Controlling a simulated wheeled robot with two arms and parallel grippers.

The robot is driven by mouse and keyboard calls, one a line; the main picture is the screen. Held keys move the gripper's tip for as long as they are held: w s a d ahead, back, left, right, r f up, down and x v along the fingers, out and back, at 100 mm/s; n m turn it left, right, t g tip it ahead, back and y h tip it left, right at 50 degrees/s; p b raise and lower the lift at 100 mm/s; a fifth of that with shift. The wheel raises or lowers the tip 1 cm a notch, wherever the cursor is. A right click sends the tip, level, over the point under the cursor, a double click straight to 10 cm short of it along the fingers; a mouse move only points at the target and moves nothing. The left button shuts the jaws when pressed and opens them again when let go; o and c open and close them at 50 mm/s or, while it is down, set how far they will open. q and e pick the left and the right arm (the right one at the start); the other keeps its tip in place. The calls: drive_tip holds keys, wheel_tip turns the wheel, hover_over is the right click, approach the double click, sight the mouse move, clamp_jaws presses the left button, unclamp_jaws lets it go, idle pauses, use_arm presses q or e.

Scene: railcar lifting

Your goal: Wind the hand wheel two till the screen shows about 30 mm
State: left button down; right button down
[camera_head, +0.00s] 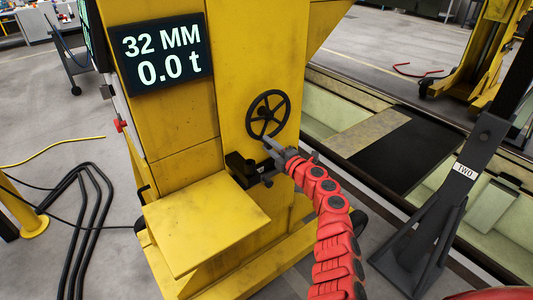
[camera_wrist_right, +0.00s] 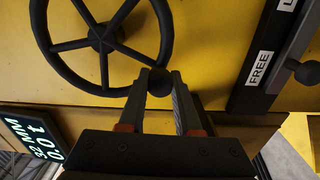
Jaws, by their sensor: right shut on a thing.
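The black hand wheel (camera_head: 268,114) is on the front of the yellow jack column (camera_head: 190,128). It also shows in the wrist view (camera_wrist_right: 98,38), with spokes and a round crank knob (camera_wrist_right: 160,82) at its rim. My right gripper (camera_head: 270,143) is at the wheel's lower rim, and in the wrist view its fingers (camera_wrist_right: 161,98) are shut around the knob. The black screen (camera_head: 162,53) on the column reads 32 MM and 0.0 t. My left gripper is not in view.
A dark lever slot (camera_wrist_right: 275,45) with a FREE label and a ball knob (camera_wrist_right: 307,72) is beside the wheel. A yellow ledge (camera_head: 205,222) juts out below. A dark stand labelled TWO (camera_head: 440,215) is at right, by the track pit. Black cables (camera_head: 85,215) lie at left.

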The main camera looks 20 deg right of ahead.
drive_tip(key=shift+w+d+f+n+b, duration=0.1)
drive_tip(key=shift+d+f+n+b, duration=0.2)
drive_tip(key=shift+n+b, duration=0.15)
drive_tip(key=c, duration=0.6)
unclamp_jaws()
drive_tip(key=shift+r, duration=0.1)
drive_tip(key=v, duration=1.7)
drive_tip(key=shift+p, duration=0.3)
